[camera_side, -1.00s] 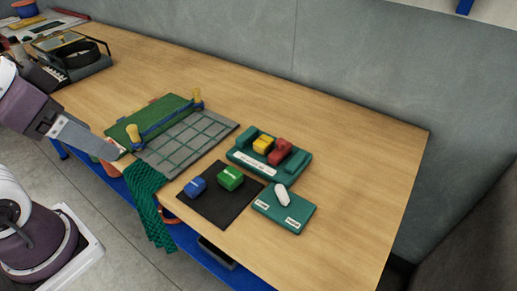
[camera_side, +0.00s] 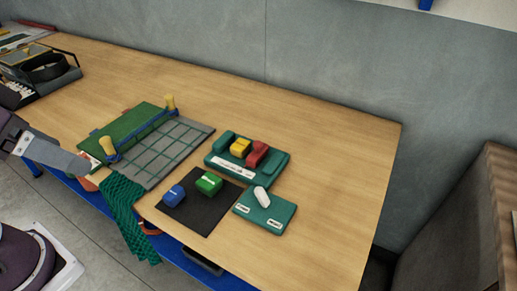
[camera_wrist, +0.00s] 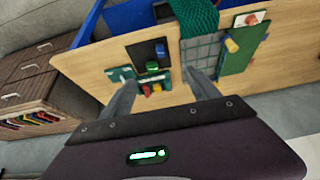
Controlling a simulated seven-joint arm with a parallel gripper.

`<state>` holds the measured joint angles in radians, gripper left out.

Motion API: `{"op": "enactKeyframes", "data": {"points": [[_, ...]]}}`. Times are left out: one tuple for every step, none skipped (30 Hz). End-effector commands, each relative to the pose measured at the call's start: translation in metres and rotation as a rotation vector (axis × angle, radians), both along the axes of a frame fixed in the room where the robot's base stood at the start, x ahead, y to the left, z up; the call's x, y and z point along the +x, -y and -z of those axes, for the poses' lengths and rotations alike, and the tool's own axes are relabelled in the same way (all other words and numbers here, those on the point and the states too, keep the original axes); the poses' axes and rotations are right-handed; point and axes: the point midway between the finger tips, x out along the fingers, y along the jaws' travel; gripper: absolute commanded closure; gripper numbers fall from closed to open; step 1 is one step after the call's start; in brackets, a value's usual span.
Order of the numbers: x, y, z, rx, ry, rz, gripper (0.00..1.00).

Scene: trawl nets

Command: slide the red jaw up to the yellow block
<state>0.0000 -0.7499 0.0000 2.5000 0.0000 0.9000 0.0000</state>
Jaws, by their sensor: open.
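The red jaw (camera_side: 257,154) sits on a green fixture (camera_side: 221,166) with a white label strip along its front. The yellow block (camera_side: 240,147) is just left of the jaw; a narrow gap seems to part them, though contact is hard to judge. In the wrist view, the red jaw (camera_wrist: 147,90) and yellow block (camera_wrist: 157,88) show small between my fingers. My gripper (camera_wrist: 160,78) is open and empty, well away from the fixture. In the side view my gripper (camera_side: 86,163) is at the left, near the netting board, with one finger clearly visible.
A black mat (camera_side: 201,219) holds a blue block (camera_side: 174,196) and a green block (camera_side: 208,183). A green plate (camera_side: 274,219) with a white piece (camera_side: 262,197) lies in front of the fixture. A grid board (camera_side: 172,157) and yellow pegs stand left. The table right of the fixture is clear.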

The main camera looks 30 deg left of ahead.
Motion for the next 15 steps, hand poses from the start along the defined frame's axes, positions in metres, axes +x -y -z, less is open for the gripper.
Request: {"op": "enactKeyframes", "data": {"points": [[0.0, 0.0, 0.0, 0.0, 0.0, 0.0, 0.3], [0.0, 0.0, 0.0, 0.0, 0.0, 0.0, 0.3], [0.0, 0.0, 0.0, 0.0, 0.0, 0.0, 0.3], [0.0, 0.0, 0.0, 0.0, 0.0, 0.0, 0.3], [0.0, 0.0, 0.0, 0.0, 0.0, 0.0, 0.3], [0.0, 0.0, 0.0, 0.0, 0.0, 0.0, 0.3], [0.0, 0.0, 0.0, 0.0, 0.0, 0.0, 0.3], [0.0, 0.0, 0.0, 0.0, 0.0, 0.0, 0.3], [0.0, 0.0, 0.0, 0.0, 0.0, 0.0, 0.36], [0.001, 0.0, -0.001, 0.003, -0.001, 0.003, 0.42], [0.005, 0.0, -0.002, 0.008, -0.004, 0.011, 0.48], [0.014, 0.001, -0.005, 0.022, -0.013, 0.028, 0.55], [0.025, 0.003, -0.008, 0.037, -0.021, 0.05, 0.56], [0.039, 0.004, -0.011, 0.055, -0.032, 0.08, 0.56], [0.062, 0.008, -0.014, 0.082, -0.05, 0.133, 0.56]]}}
